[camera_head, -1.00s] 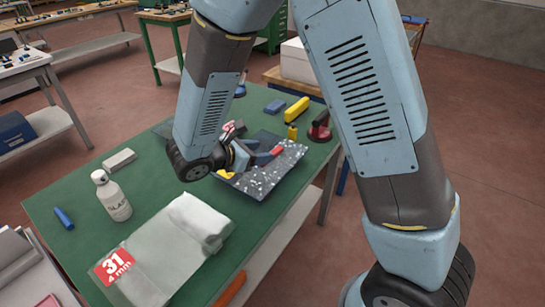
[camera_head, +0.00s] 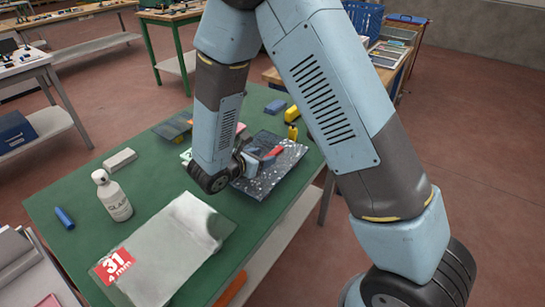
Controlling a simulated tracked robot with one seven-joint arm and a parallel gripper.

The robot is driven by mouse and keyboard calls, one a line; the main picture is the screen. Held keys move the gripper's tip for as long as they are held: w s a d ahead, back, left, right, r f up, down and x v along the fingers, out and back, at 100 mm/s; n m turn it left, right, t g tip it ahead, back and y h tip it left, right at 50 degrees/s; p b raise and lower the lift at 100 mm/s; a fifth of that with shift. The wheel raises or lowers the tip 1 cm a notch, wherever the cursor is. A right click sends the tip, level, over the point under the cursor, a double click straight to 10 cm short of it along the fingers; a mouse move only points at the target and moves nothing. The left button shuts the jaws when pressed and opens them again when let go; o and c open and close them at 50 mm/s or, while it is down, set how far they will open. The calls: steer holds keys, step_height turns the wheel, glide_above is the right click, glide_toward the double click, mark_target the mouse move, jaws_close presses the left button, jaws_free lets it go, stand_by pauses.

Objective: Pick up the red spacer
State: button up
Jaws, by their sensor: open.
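A small red piece (camera_head: 273,153), which looks like the red spacer, shows on the dark speckled tray (camera_head: 262,187) on the green table. My gripper (camera_head: 259,157) is low over the tray, just left of the red piece. It is open. My wrist partly hides the fingers and the tray's left side. I cannot tell whether a finger touches the red piece.
A white bottle (camera_head: 113,197), a pale block (camera_head: 120,160), a blue cylinder (camera_head: 65,217) and a wrapped glass pack (camera_head: 165,250) stand or lie on the table's left and front. A yellow object (camera_head: 292,132) and a blue block (camera_head: 275,107) are beyond the tray.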

mark_target(274, 152)
steer(key=shift+r+x, duration=0.1)
steer(key=shift+x, duration=1.2)
steer(key=shift+r+x, duration=0.15)
steer(key=shift+x, duration=1.15)
steer(key=shift+d, duration=0.1)
steer(key=shift+f, duration=0.1)
jaws_close()
